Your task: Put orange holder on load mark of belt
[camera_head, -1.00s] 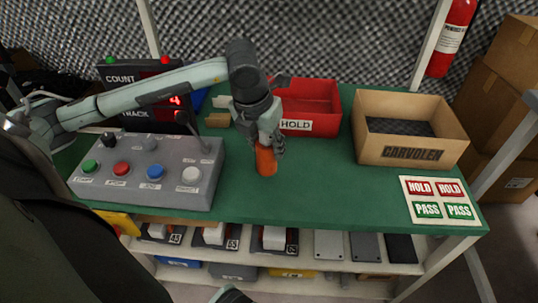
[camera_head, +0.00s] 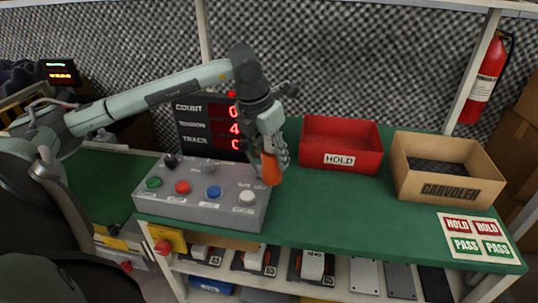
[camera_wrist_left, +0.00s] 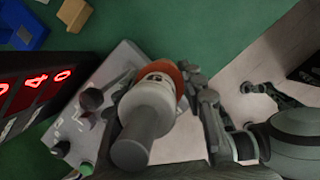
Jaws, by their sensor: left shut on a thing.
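The orange holder (camera_head: 271,169) is in my left gripper (camera_head: 271,145), which is shut on it, just right of the grey control box in the head view. In the left wrist view the holder shows as an orange rim (camera_wrist_left: 172,72) around a pale grey cylindrical piece (camera_wrist_left: 147,120), with the gripper fingers beside it. The belt's load mark cannot be made out; a green surface that may be the belt (camera_head: 105,185) lies at the left. My right gripper is not in view.
The grey control box (camera_head: 200,205) with several coloured buttons stands beside the gripper, a counter display (camera_head: 205,125) behind it. A red HOLD bin (camera_head: 340,160) and a cardboard box (camera_head: 447,187) stand on the green bench to the right. The front middle of the bench (camera_head: 340,215) is clear.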

